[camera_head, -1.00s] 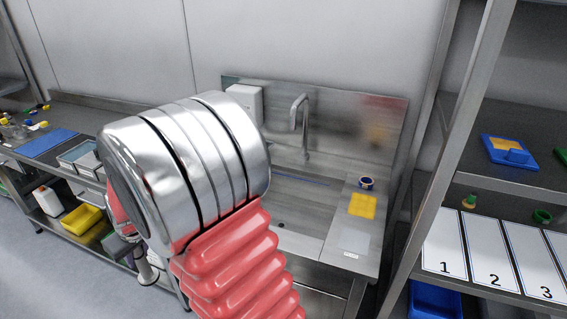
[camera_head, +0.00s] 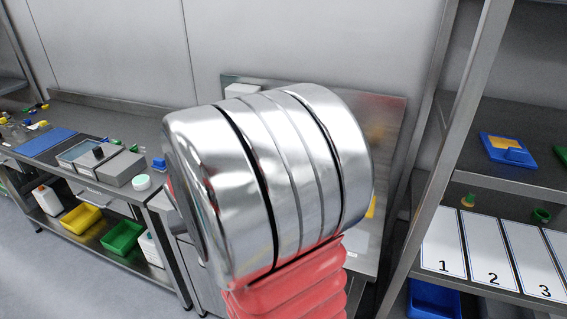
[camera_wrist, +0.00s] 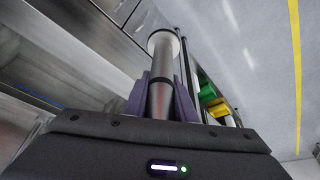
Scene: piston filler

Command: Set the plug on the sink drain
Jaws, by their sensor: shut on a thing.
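In the wrist view my gripper (camera_wrist: 160,98) has its purple fingers shut around a metal tube with a round pale disc at its far end, which I take to be the plug (camera_wrist: 161,52). The plug is held clear, with its disc end over the floor area in this view. In the head view my arm covers the gripper, the plug, the drain and most of the sink. Only the sink's steel backsplash (camera_head: 385,115) and part of its right side show. A steel surface with a blue line, perhaps the sink (camera_wrist: 30,97), shows at the left of the wrist view.
A workbench (camera_head: 90,125) with boxes, a blue mat (camera_head: 46,143) and small items stands at left. Yellow (camera_head: 82,218) and green bins (camera_head: 122,237) sit on its lower shelf. A shelf rack (camera_head: 440,130) with numbered white panels stands close at right of the sink.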

